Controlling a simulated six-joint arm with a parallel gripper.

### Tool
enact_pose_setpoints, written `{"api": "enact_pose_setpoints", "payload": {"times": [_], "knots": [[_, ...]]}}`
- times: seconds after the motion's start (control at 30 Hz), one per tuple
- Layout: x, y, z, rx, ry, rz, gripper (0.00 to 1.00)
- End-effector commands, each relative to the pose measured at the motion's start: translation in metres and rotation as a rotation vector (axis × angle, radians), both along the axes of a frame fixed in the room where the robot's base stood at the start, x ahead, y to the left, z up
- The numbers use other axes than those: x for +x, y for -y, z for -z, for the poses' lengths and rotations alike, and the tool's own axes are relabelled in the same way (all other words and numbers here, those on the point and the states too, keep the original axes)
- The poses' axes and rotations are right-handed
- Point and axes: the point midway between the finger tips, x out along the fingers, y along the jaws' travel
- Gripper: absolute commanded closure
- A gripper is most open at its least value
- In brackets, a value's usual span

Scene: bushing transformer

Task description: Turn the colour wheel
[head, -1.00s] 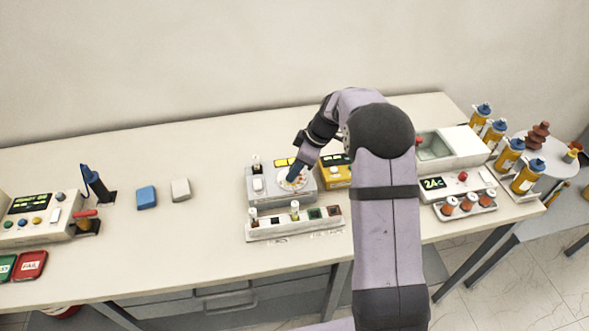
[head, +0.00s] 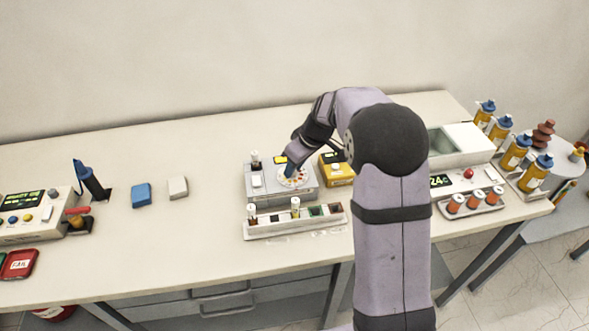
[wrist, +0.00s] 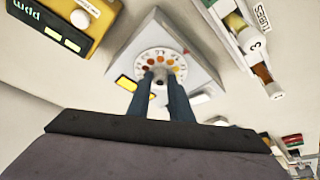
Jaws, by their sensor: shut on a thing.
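The colour wheel (wrist: 170,58) is a white round dial with a ring of orange, yellow and brown dots, on top of a grey box (wrist: 202,74). In the head view the wheel (head: 296,180) is partly covered by my gripper on the grey box (head: 305,193). My gripper (wrist: 160,80) points down at the wheel with its two blue fingers close together at the wheel's middle, shut on its small central knob. The knob itself is mostly hidden between the fingertips. In the head view my gripper (head: 290,170) reaches the wheel from above.
A tube rack (head: 270,226) stands just in front of the grey box. A yellow meter (head: 338,172) is close on its right. Blue (head: 141,195) and white (head: 178,187) blocks lie to the left, with clear table between. Bottles (head: 536,172) stand at the far right.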

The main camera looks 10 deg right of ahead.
Motion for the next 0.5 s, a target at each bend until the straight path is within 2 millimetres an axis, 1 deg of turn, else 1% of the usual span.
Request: {"api": "enact_pose_setpoints", "payload": {"times": [0.2, 0.5], "knots": [[-0.0004, -0.0008, -0.0008, 0.000, 0.001, 0.104, 1.00], [-0.0005, -0.0010, -0.0007, 0.000, 0.000, 0.154, 1.00]]}}
